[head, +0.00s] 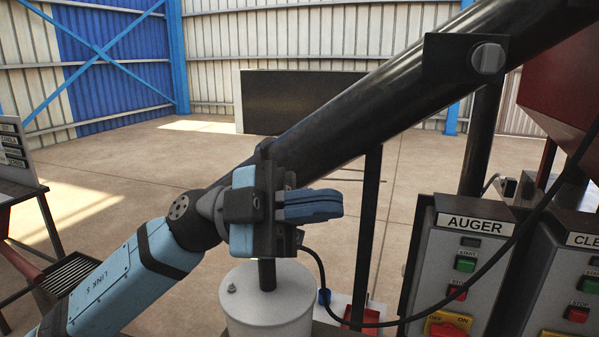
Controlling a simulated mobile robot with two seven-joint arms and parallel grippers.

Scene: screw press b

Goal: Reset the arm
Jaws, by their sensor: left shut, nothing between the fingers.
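My left arm comes in from the lower left, and its light blue gripper (318,205) is in the middle of the head view. Its fingers are shut together, empty, and point to the right. The gripper is in front of a long black auger tube (365,112) that slopes up to the right. Below the gripper stands a white cylindrical container (267,303), its top partly hidden by the gripper. I cannot tell how far apart gripper and tube are. My right gripper is not in view.
A grey control box labelled AUGER (468,262) with buttons and a red switch stands at right, beside another control box (573,287). A black cable (420,318) loops below the gripper. A table (25,190) is at far left. Floor behind is mostly open.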

